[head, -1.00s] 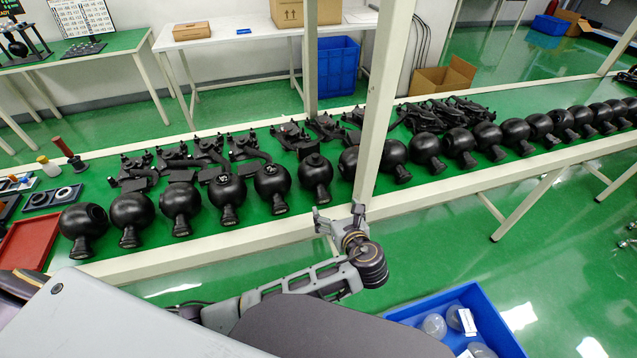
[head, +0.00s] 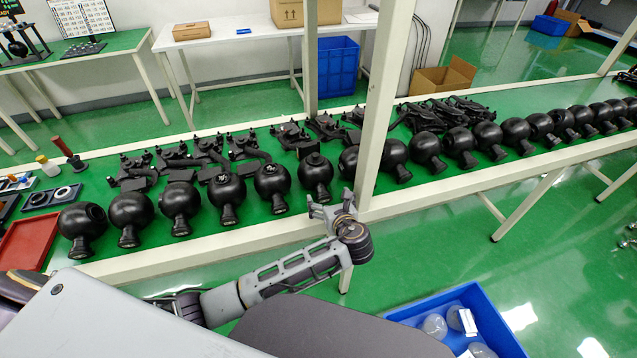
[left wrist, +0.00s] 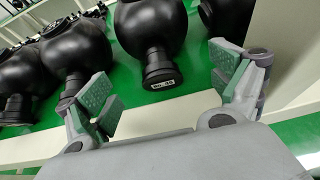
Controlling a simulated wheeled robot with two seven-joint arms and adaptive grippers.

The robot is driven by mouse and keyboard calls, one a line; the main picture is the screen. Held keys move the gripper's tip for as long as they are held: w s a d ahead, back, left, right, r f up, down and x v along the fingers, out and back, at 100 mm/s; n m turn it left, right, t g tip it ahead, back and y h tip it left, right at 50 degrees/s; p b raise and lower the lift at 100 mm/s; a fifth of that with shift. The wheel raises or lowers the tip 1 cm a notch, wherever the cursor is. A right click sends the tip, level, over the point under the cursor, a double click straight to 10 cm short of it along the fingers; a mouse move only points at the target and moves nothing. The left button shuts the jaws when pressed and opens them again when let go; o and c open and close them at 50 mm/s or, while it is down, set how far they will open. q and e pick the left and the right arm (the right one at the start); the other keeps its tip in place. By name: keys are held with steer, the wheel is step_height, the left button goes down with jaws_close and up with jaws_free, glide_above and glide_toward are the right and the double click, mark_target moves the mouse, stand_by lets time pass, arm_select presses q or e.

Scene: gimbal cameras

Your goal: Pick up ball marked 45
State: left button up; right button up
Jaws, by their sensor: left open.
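In the left wrist view, a black ball (left wrist: 150,30) with a narrow neck has a small white label on its neck end that seems to read 45. It lies beyond and between the two open fingers of my left gripper (left wrist: 165,92), not touched by them as far as I can see. In the head view, my left gripper (head: 331,203) is at the front rail, just in front of a black ball (head: 316,172) that appears to be the same one. Its label cannot be read there. My right gripper is not in view.
Similar black balls, such as one to the left (head: 272,182), stand close together in a row on the green bench. A white post (head: 384,100) rises just right of the gripper. Black brackets (head: 250,148) lie behind. A blue bin (head: 505,335) is below right.

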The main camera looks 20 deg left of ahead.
mark_target(322, 189)
arm_select(q)
steer(key=shift+x, duration=0.8)
steer(key=shift+a+r+x, duration=0.1)
steer(key=shift+r+x, duration=0.05)
steer(key=shift+x, duration=1.15)
steer(key=shift+a+r+x, duration=0.1)
steer(key=shift+a+x, duration=0.05)
steer(key=shift+x, duration=1.15)
steer(key=shift+r, duration=0.1)
steer(key=c, duration=1.9)
steer(key=shift+o, duration=0.2)
steer(key=shift+r, duration=0.15)
steer(key=shift+r+p, duration=0.45)
steer(key=shift+r, duration=4.45)
